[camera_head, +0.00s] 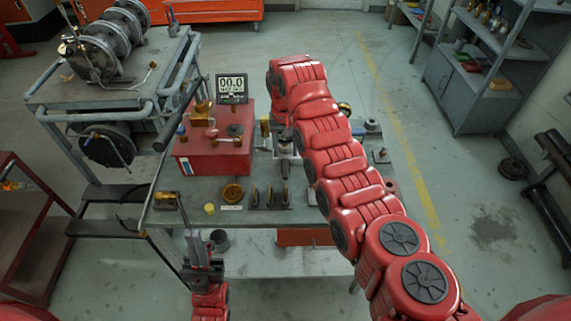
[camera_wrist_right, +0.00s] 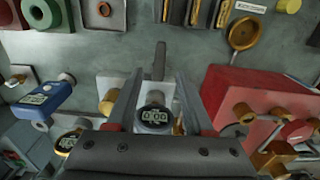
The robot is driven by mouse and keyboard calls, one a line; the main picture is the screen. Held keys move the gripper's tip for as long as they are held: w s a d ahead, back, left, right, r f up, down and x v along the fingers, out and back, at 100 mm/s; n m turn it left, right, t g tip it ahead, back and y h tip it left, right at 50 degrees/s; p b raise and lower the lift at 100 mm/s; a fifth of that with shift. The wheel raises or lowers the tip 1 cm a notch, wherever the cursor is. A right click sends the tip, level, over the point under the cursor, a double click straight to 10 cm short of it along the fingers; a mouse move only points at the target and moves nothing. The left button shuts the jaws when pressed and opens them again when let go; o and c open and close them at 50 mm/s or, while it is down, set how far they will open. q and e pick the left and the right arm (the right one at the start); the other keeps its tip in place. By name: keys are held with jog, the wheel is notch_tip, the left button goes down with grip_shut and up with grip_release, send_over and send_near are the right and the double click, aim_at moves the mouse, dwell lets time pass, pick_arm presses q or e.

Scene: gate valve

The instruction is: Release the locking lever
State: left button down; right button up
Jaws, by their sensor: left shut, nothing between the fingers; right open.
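A narrow grey bar, which looks like the locking lever (camera_wrist_right: 160,60), stands out from a pale fixture with a round digital gauge (camera_wrist_right: 154,117) in the right wrist view. My right gripper (camera_wrist_right: 160,78) is open, with one finger on each side of the bar. Contact with the bar cannot be told. In the head view my right gripper (camera_head: 284,139) is over the fixture (camera_head: 285,158) at the middle of the bench, and the wrist partly hides it. My left gripper (camera_head: 203,262) is shut and empty, low in front of the bench's front edge.
A red box (camera_head: 212,154) with valves and a display (camera_head: 232,89) stands left of the fixture. A brass round part (camera_head: 232,193) and several dark upright pieces (camera_head: 270,197) are at the bench front. A blue digital gauge (camera_wrist_right: 49,95) is beside the fixture in the wrist view.

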notch_tip(320, 180, up, 9)
jog(key=shift+b, duration=0.4)
dwell(0.4)
